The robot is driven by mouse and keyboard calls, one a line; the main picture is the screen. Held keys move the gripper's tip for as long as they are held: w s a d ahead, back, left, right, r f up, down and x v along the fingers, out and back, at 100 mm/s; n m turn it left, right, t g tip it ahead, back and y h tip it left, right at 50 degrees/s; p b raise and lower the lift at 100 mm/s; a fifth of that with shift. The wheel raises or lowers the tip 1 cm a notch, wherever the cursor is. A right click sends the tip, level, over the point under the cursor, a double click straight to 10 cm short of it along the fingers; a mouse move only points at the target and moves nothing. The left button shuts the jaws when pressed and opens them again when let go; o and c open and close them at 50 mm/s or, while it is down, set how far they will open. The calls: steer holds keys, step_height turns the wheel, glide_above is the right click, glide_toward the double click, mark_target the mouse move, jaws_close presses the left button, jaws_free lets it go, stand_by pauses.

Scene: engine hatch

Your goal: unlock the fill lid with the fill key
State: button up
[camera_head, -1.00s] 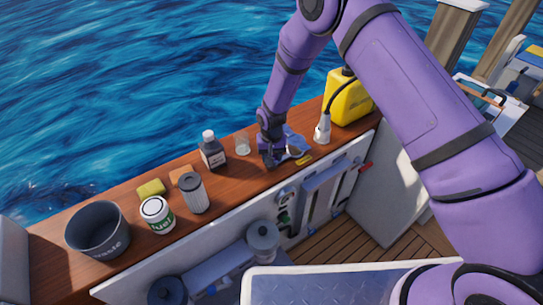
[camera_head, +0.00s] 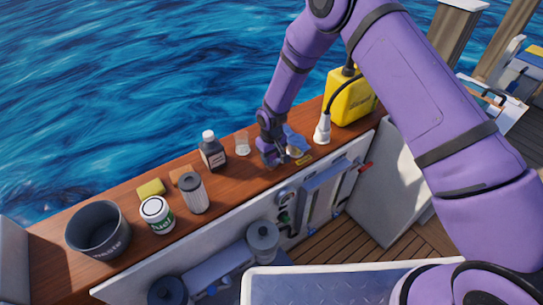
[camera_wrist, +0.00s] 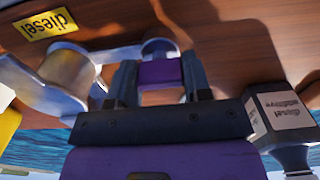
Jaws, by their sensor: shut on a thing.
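My gripper (camera_head: 273,158) is low over the wooden counter beside the metal fill lid (camera_head: 294,152). In the wrist view my gripper (camera_wrist: 160,84) has its fingers closed on a small piece with a purple-looking body and a grey rounded end, apparently the fill key (camera_wrist: 160,72). The fill lid (camera_wrist: 68,70) shows there as a round metal fitting left of the fingers, with a yellow diesel label (camera_wrist: 47,24) near it. The head view hides the key.
A white nozzle (camera_head: 322,130) and yellow canister (camera_head: 348,97) stand to the right. A glass (camera_head: 242,144), an additive bottle (camera_head: 212,152), a filter (camera_head: 194,193), a white tub (camera_head: 157,214) and a bin (camera_head: 98,230) stand left.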

steer(key=o, duration=0.9)
steer(key=shift+r, duration=0.15)
step_height(320, 180, up, 10)
steer(key=shift+r, duration=0.25)
stand_by(0.3)
